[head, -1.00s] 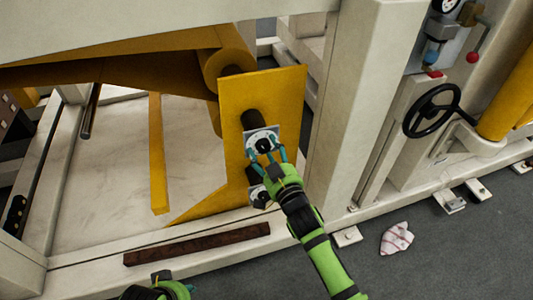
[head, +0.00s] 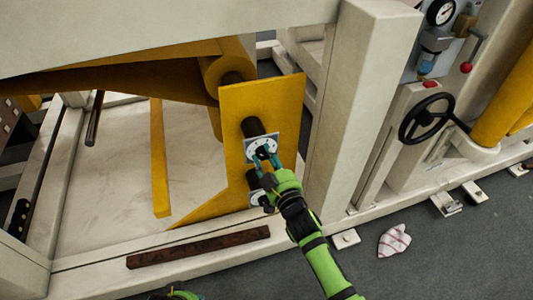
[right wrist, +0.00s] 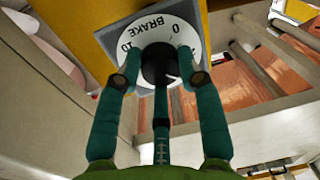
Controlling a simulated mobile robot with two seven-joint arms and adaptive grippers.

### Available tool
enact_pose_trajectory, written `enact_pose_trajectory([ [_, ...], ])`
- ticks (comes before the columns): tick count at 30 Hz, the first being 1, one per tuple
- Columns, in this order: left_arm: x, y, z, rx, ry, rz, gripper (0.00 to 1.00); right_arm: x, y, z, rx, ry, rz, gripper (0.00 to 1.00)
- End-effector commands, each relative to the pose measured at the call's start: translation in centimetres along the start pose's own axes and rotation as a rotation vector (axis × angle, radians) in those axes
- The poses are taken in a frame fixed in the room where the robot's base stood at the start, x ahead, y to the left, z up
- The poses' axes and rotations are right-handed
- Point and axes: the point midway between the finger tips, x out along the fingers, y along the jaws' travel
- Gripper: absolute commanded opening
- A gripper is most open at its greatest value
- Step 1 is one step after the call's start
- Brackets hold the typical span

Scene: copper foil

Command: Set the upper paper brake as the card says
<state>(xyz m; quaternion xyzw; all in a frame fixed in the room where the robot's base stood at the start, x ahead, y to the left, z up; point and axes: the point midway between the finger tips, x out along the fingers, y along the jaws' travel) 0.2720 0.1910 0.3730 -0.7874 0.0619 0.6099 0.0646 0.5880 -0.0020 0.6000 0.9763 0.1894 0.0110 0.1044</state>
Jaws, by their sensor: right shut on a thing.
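The upper paper brake is a black knob on a white round dial (head: 262,148) on a yellow plate (head: 262,100). My right gripper (head: 266,157) is shut on this knob, its teal fingers on either side. In the right wrist view the knob (right wrist: 160,62) sits between the fingertips, in front of a dial (right wrist: 118,38) marked BRAKE, 0 and 10. I cannot read the setting surely. A lower dial (head: 257,197) is partly hidden behind my right gripper. Only a bit of my left gripper (head: 182,292) shows at the bottom edge. I cannot make out the card.
A black handwheel (head: 427,118), a gauge (head: 440,11) and a red-knobbed lever (head: 467,67) are on the right. A cream post (head: 355,110) stands close to the right arm. A dark brown bar (head: 200,247) lies on the front beam. A striped cloth (head: 393,241) lies on the floor.

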Motion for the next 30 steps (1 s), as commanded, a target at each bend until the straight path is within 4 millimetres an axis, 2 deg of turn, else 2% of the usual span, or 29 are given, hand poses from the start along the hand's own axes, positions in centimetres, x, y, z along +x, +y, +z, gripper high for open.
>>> enact_pose_trajectory([
  [6,1.7,0.1,0.9,0.002,-0.013,0.002,0.4,-0.1,-0.1,0.5,-0.131,-0.022,-0.001,0.05],
  [16,2.0,0.1,1.0,0.002,-0.013,0.002,0.4,-0.2,-0.1,0.7,-0.145,-0.025,-0.001,0.05],
  [17,2.0,0.1,1.0,0.002,-0.013,0.002,0.4,-0.2,-0.1,0.7,-0.145,-0.025,-0.001,0.46],
  [18,2.0,0.1,1.0,0.002,-0.013,0.002,0.4,-0.2,-0.1,0.7,-0.144,-0.026,-0.001,0.61],
  [30,1.9,0.1,1.0,0.001,-0.012,0.002,0.4,-0.4,0.0,0.3,-0.143,-0.017,0.0,0.61],
])
